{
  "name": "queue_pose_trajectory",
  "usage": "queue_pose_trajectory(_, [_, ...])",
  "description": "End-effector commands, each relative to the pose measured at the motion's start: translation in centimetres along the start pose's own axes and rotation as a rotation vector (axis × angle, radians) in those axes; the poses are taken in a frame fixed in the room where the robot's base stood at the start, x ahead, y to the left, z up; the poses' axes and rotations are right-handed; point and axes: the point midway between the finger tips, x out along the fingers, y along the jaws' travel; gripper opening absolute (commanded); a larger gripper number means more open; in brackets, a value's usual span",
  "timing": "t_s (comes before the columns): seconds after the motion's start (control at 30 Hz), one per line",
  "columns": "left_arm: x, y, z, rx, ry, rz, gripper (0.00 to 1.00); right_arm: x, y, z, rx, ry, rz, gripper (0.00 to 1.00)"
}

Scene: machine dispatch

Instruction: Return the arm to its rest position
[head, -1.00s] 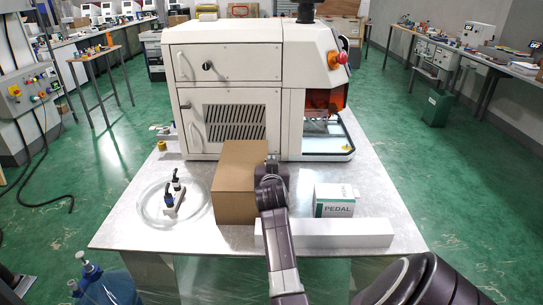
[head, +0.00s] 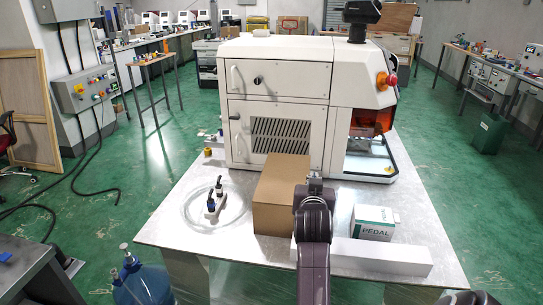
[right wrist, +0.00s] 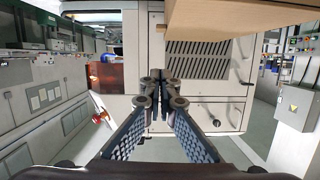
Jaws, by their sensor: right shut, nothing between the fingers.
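My right gripper (head: 315,181) is in front of the right edge of the brown cardboard box (head: 280,198) in the head view, above the metal table (head: 205,262). In the right wrist view the gripper's two fingers (right wrist: 160,82) meet at their tips with nothing between them. The box also shows there at the top edge (right wrist: 215,14), apart from the fingertips. My right arm comes up from the bottom of the head view and hides part of the long white box (head: 385,258). My left gripper is not in view.
A large white machine (head: 280,95) stands at the back of the table. A PEDAL box (head: 373,223) stands to the right of the gripper. A coiled clear tube (head: 186,219) with dark-topped fittings lies on the left. A blue water bottle (head: 142,286) stands by the table's front left.

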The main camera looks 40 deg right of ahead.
Motion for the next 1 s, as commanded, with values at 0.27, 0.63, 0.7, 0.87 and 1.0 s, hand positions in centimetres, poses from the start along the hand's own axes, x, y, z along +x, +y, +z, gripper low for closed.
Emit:
queue_pose_trajectory(0.27, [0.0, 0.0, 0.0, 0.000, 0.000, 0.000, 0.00, -0.3, -0.2, 0.5, -0.013, -0.011, -0.009, 0.00])
queue_pose_trajectory(0.63, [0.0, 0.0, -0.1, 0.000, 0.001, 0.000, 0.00, -11.8, -6.3, 16.6, -0.375, -0.384, -0.334, 0.00])
queue_pose_trajectory(0.7, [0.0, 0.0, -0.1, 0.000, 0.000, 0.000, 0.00, -15.4, -6.6, 20.4, -0.453, -0.481, -0.408, 0.00])
queue_pose_trajectory(0.87, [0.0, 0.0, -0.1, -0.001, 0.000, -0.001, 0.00, -22.9, -6.1, 26.8, -0.588, -0.666, -0.542, 0.00])
queue_pose_trajectory(1.0, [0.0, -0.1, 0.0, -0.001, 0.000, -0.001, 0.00, -28.3, -5.0, 30.3, -0.674, -0.791, -0.630, 0.00])
